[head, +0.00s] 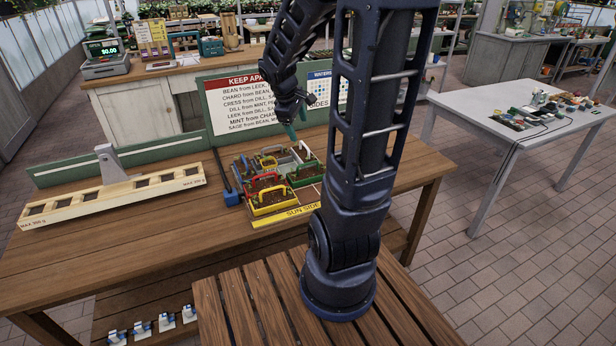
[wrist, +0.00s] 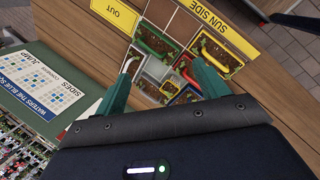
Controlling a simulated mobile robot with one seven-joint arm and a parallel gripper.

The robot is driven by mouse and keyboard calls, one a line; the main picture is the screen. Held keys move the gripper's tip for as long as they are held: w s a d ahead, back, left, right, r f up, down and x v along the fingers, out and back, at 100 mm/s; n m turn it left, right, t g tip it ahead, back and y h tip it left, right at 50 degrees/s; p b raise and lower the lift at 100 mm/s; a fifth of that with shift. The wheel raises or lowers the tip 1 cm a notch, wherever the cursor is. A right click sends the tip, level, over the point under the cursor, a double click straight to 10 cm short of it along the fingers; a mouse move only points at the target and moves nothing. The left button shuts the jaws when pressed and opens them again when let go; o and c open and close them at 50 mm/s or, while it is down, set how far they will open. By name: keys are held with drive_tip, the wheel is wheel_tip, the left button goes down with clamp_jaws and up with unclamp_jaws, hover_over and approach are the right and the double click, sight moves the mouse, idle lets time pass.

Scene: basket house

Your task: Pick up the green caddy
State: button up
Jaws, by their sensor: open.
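The green caddy (head: 305,176) sits upright at the right of a cluster of caddies on the wooden bench. It also shows in the wrist view (wrist: 158,43), with brown soil and small plants inside. My gripper (head: 292,133) hangs above the back of the cluster. In the wrist view its two teal fingers are spread apart (wrist: 165,63) with nothing held between them. The green caddy lies below and just beyond the fingertips there. My arm hides some of the bench right of the cluster in the head view.
A yellow caddy (wrist: 217,54) stands beside the green one, with red, grey and blue caddies packed close. A yellow SUN SIDE strip (head: 297,212) edges the grid. A sign board (head: 237,105) stands behind; a wooden rack (head: 115,197) lies left. Empty cells (wrist: 182,25) adjoin the green caddy.

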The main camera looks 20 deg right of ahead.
drive_tip(key=w+d+f+n+g, duration=0.1)
drive_tip(key=w+d+f+n, duration=0.1)
drive_tip(key=w+f+n, duration=0.45)
drive_tip(key=n, duration=0.3)
approach(306, 173)
drive_tip(key=shift+g+h, duration=0.3)
drive_tip(key=shift+h, duration=0.1)
drive_tip(key=shift+a+x, duration=0.2)
drive_tip(key=shift+x, duration=2.05)
drive_tip(key=shift+a+x, duration=0.15)
drive_tip(key=shift+x, duration=2.15)
drive_tip(key=shift+w+f, duration=0.1)
drive_tip(key=c, duration=0.8)
